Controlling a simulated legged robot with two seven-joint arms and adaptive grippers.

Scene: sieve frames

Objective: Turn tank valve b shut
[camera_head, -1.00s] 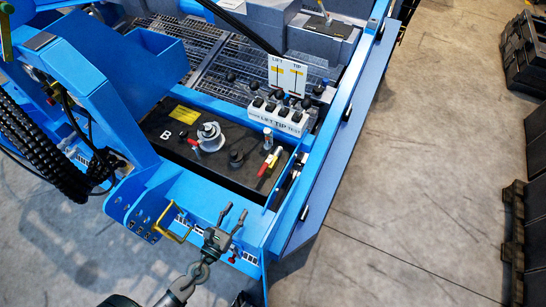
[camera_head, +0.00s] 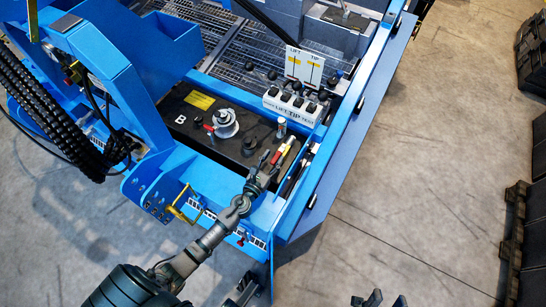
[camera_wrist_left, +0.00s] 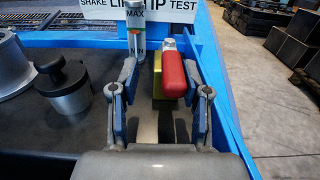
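The black tank top (camera_head: 210,148) carries a white letter B. At its right end stands a valve with a red handle (camera_head: 288,145). In the left wrist view the red handle (camera_wrist_left: 172,75) rises beside a yellow block, close to upright. My left gripper (camera_head: 268,163) is at the near side of this valve. In the left wrist view its fingers (camera_wrist_left: 162,85) are apart, with the red handle between or just beyond their tips, nearer the right finger. No grip on it shows. My right gripper (camera_head: 386,298) shows only its tips, apart, at the bottom edge.
A silver filler cap (camera_head: 225,121) with a small red part and a dark round knob (camera_head: 250,145) stand on the tank. A sight tube (camera_head: 282,125) marked MAX is just behind the valve. A white LIFT/TIP control box (camera_head: 294,103) and the blue frame rail (camera_head: 325,160) border it.

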